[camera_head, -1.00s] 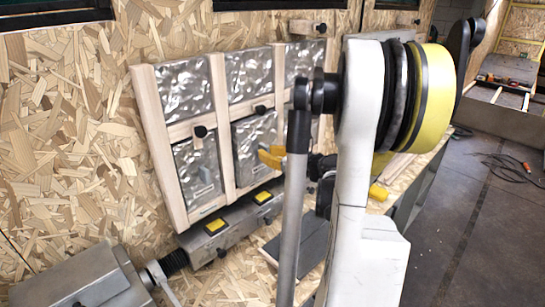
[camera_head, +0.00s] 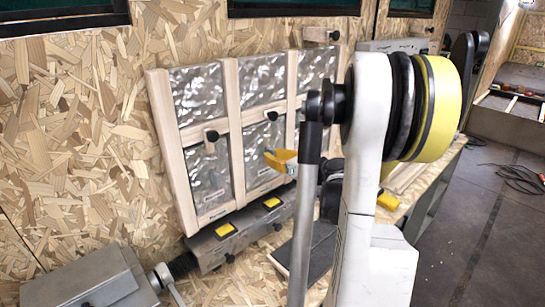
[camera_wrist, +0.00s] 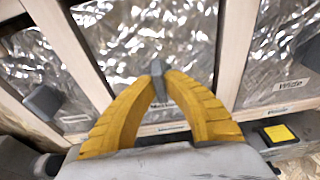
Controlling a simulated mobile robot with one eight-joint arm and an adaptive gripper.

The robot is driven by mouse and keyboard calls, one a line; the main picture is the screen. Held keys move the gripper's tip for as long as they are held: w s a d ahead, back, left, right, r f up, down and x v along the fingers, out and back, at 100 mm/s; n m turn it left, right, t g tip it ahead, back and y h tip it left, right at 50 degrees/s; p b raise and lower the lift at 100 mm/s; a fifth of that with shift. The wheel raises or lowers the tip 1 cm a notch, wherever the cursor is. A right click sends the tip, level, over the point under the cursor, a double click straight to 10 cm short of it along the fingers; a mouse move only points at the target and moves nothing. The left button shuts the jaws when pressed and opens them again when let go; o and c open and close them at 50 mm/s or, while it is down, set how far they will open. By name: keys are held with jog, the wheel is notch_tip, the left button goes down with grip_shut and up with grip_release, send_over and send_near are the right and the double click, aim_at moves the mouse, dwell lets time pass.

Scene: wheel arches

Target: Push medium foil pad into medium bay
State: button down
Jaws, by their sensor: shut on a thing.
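The medium foil pad (camera_head: 262,157) is a crinkled silver panel in the lower middle bay of a pale wooden frame (camera_head: 232,130). It looks about level with the surrounding wood in the head view. My yellow-fingered gripper (camera_head: 283,160) is at the pad's face, partly behind my arm. In the wrist view, my gripper (camera_wrist: 160,88) is shut on the pad's small grey tab (camera_wrist: 159,78), with silver foil (camera_wrist: 140,40) behind. My fingers and palm hide part of the lower bay edge.
A foil pad (camera_wrist: 285,45) with a "Wide" label is to the right, and another pad (camera_head: 206,172) fills the left bay. Dark knobs (camera_head: 212,136) stick out from the frame. A grey rail (camera_head: 240,232) with yellow-topped buttons runs below. A grey box (camera_head: 85,280) stands lower left.

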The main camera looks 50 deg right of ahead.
jog(key=shift+w, duration=0.3)
jog(key=c, duration=1.4)
grip_release()
jog(key=shift+c, duration=0.2)
jog(key=f+v, duration=0.1)
jog(key=v, duration=1.8)
jog(key=shift+s, duration=0.5)
jog(key=shift+a, duration=0.1)
